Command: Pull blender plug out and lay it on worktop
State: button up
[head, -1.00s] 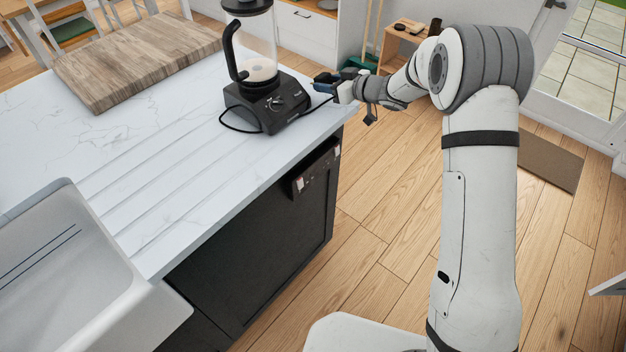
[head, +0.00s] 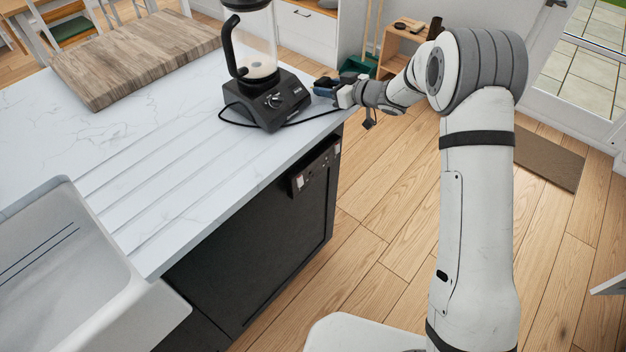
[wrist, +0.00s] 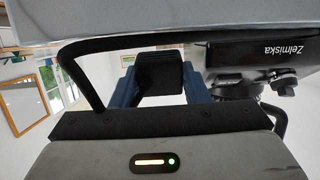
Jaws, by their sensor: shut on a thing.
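The blender (head: 266,98) stands upright on the pale marbled worktop (head: 190,150), with its glass jug on the black base. Its black cord (head: 318,116) runs from the base towards the worktop's right edge. My gripper (head: 325,87) is just right of the base, low over the far right corner of the worktop. In the wrist view its two blue fingers are shut on the black plug (wrist: 161,72). The worktop (wrist: 60,28) fills the top of that upside-down view, very close to the plug. I cannot tell whether they touch. The socket is not seen.
A wooden board (head: 135,55) lies at the worktop's back left. A white sink (head: 70,275) is at the front left. A dark appliance front (head: 270,240) is below the worktop. The middle of the worktop is clear. Wooden floor (head: 375,235) lies to the right.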

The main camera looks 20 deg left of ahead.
jog(key=shift+f, duration=0.65)
jog(key=o, duration=1.4)
jog(key=shift+c, duration=0.2)
jog(key=b+v, duration=0.1)
jog(key=v, duration=0.6)
jog(key=shift+s+d, duration=0.15)
jog(key=shift+d, duration=0.2)
jog(key=shift+r, duration=0.15)
